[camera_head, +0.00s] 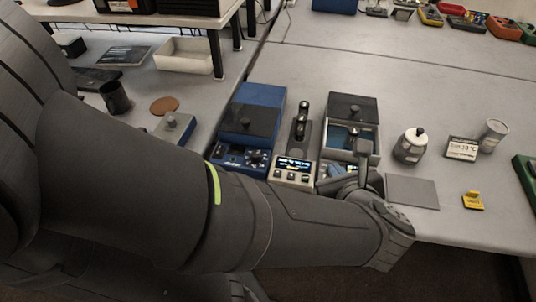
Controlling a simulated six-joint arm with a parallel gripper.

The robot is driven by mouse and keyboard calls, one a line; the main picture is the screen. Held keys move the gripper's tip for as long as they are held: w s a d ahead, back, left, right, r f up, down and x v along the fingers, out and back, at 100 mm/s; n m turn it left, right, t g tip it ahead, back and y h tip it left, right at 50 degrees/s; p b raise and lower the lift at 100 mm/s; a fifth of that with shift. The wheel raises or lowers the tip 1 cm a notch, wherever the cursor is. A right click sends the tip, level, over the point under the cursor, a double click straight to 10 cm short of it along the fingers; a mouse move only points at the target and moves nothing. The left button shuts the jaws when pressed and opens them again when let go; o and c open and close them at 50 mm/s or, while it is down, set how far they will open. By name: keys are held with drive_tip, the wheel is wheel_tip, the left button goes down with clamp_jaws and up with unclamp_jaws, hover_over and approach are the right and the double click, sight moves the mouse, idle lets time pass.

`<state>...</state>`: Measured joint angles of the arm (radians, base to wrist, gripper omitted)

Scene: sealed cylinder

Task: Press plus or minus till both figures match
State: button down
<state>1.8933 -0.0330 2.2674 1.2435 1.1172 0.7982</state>
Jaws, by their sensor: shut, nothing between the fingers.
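A small cream control unit (292,170) stands at the front middle of the table. It has a dark display (294,163) with lit cyan and yellow text, too small to read, and a row of small buttons (290,176) below it. I cannot make out plus or minus marks. A small white card (462,148) to the right shows printed figures ending in what looks like "10 °C". My gripper (363,152) is at the end of my arm, to the right of the control unit, in front of the grey box. It is shut and empty, its fingertips mostly hidden by my wrist.
A blue box (262,98) stands left of the control unit, and a grey box (374,154) with a dark lid stands right.

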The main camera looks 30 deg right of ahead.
sight(280, 176)
drive_tip(key=w+a+n+y, duration=0.2)
drive_tip(key=w+n, duration=0.3)
drive_tip(key=w, duration=0.1)
drive_tip(key=w+a+n+g+y, duration=0.1)
drive_tip(key=w+a+n+y, duration=0.1)
drive_tip(key=w+n, duration=0.4)
drive_tip(key=shift+w+a+n+y, duration=0.3)
drive_tip(key=shift+w+y, duration=0.15)
drive_tip(key=shift+y, duration=0.35)
drive_tip(key=shift+f, duration=0.1)
drive_tip(key=shift+f, duration=4.35)
drive_tip(key=shift+f, duration=0.4)
